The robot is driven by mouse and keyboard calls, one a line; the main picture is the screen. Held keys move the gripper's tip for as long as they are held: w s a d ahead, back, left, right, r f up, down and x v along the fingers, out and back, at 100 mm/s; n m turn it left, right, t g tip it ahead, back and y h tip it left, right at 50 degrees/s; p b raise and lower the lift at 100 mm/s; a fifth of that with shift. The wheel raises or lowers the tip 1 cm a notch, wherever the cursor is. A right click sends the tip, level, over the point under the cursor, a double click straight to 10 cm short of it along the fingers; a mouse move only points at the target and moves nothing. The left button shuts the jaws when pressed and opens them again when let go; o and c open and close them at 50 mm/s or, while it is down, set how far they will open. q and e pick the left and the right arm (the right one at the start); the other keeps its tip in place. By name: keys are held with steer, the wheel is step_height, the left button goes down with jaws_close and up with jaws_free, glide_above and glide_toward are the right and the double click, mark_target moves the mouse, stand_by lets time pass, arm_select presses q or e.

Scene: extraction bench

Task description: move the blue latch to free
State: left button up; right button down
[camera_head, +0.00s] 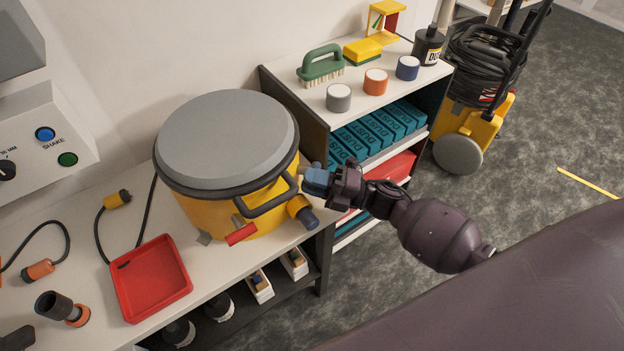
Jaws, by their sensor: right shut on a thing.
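A yellow drum-shaped extractor (205,216) with a grey lid (228,135) stands on the white bench. The blue latch (316,181) is on its right side, near the rim, and partly covered by my gripper. My right gripper (329,182) reaches in from the right and is shut on the blue latch. How the latch sits against the lid is hidden. A red latch (241,234) sits low on the drum's front, left of the black handle (270,204). My left gripper is not in view.
A red tray (151,278) and cables lie on the bench at left.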

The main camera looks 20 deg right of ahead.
stand_by(0.4)
steer(key=c, duration=1)
jaws_free()
steer(key=v, duration=1)
steer(key=shift+s+d+b, duration=0.2)
steer(key=shift+d+b, duration=0.1)
steer(key=shift+d, duration=0.05)
steer(key=shift+f, duration=0.15)
steer(key=w+d+m+t+h, duration=0.2)
steer(key=w+m+t+h, duration=0.3)
steer(key=m, duration=0.3)
steer(key=s+a+f+m+g+h+p, duration=0.1)
steer(key=s+f+m+h, duration=0.3)
steer(key=s+m, duration=0.6)
steer(key=s+a+f+m+g+h+p, duration=0.1)
steer(key=s+f+m+g+h, duration=0.3)
steer(key=s+m+h, duration=0.3)
steer(key=s+m, duration=0.3)
steer(key=shift+h, duration=0.4)
